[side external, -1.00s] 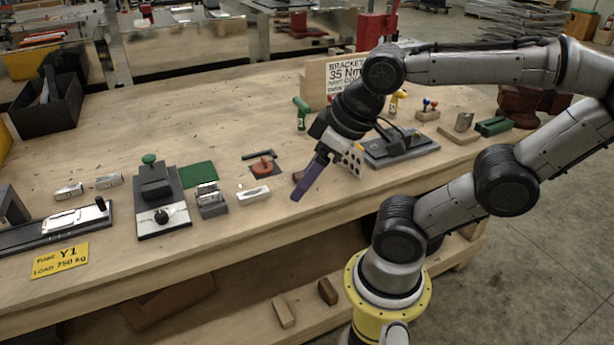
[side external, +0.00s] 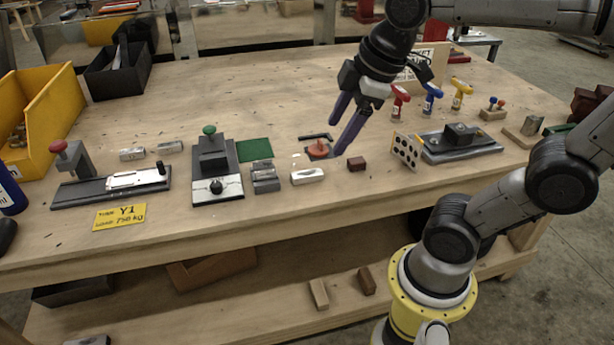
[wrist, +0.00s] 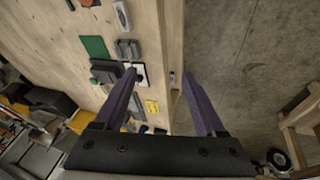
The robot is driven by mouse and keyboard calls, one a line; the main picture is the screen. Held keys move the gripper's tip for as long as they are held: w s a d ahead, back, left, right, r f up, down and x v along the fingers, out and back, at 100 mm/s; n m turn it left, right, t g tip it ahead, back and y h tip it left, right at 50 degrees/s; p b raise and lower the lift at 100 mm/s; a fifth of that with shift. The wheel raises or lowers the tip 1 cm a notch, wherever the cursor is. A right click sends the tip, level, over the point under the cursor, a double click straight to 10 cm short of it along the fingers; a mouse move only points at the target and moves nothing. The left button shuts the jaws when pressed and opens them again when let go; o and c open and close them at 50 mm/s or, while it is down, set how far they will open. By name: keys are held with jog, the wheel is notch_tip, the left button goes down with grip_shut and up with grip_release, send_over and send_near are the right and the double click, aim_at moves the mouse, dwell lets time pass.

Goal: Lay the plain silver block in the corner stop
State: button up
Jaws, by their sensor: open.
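My gripper (side external: 339,131) is open and empty, with its purple fingers above the bench; the wrist view shows the fingers (wrist: 160,75) apart over the bench's edge. Two small silver blocks lie at the left, one (side external: 132,154) beside another (side external: 170,147). A pale silver block with a dark oval mark (side external: 308,177) lies nearer the front edge, left of and below the fingers. I cannot tell for sure which block is the plain one. A dark angled bar (side external: 315,136), possibly the corner stop, lies behind an orange-red round piece (side external: 319,149), close to the fingertips in the picture.
A grey grooved block (side external: 265,178), green mat (side external: 254,150) and green-knobbed fixture (side external: 213,170) stand left. A brown block (side external: 356,163), perforated plate (side external: 407,150) and dark fixture (side external: 460,142) stand right. The bench's back middle is clear.

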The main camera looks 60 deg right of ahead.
jog(key=w+d+n+g, duration=0.1)
jog(key=w+d+n, duration=0.15)
jog(key=w, duration=0.35)
jog(key=g, duration=0.4)
send_over(307, 173)
jog(key=shift+m, duration=0.35)
jog(key=f, duration=1.6)
jog(key=shift+s+a+f, duration=0.25)
jog(key=shift+a, duration=0.1)
jog(key=shift+w+d+f, duration=0.15)
jog(key=shift+f, duration=1.4)
jog(key=shift+w+d+f, duration=0.1)
jog(key=shift+d+f, duration=0.05)
jog(key=shift+f, duration=1.35)
grip_shut()
